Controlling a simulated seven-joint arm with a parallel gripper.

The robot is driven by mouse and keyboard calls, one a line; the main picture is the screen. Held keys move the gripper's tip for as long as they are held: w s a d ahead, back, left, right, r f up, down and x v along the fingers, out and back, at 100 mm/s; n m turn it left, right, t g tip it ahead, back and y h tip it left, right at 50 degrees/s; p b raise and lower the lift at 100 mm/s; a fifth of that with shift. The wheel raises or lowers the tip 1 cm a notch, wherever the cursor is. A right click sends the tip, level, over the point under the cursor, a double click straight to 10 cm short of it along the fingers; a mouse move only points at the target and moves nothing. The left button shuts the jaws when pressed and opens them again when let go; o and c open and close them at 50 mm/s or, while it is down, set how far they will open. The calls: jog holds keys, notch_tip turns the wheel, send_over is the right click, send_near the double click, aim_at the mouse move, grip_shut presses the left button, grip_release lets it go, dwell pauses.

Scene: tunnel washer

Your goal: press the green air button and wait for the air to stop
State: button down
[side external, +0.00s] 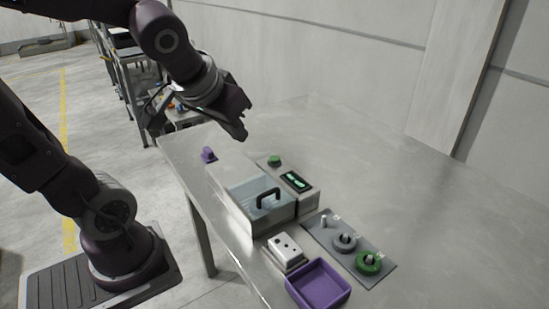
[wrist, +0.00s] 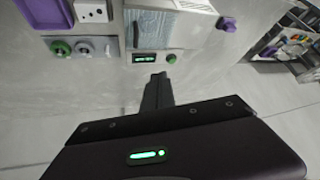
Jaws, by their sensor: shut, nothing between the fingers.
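The green button (side external: 275,160) sits on the far end of a grey box (side external: 308,200) on the table. It also shows in the wrist view (wrist: 171,58), just beyond and right of my fingertips. The box has a small display (side external: 296,181) with lit green marks, too small to read. My gripper (side external: 242,134) is shut and empty. It hangs in the air above the table, up and left of the button in the side view, and is apart from it. In the wrist view my gripper's closed fingers (wrist: 158,78) point toward the box.
A clear-lidded chamber (side external: 245,190) with a black handle (side external: 268,199) adjoins the box, with a purple knob (side external: 208,154) at its far end. A white block (side external: 286,252), a purple tray (side external: 318,284) and a grey plate (side external: 322,224) with rings stand nearer. The table's right side is clear.

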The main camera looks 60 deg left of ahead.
jog(key=w+a+f+n, duration=0.2)
jog(key=w+a, duration=0.3)
jog(key=w, duration=0.2)
jog(key=n+t+h, duration=0.2)
jog(key=n+t, duration=0.1)
jog(key=n, duration=0.2)
send_over(272, 159)
notch_tip(272, 159, down, 5)
jog(key=shift+r, duration=0.15)
jog(key=shift+y, duration=0.3)
jog(key=shift+f, duration=4.4)
jog(key=shift+f, duration=0.4)
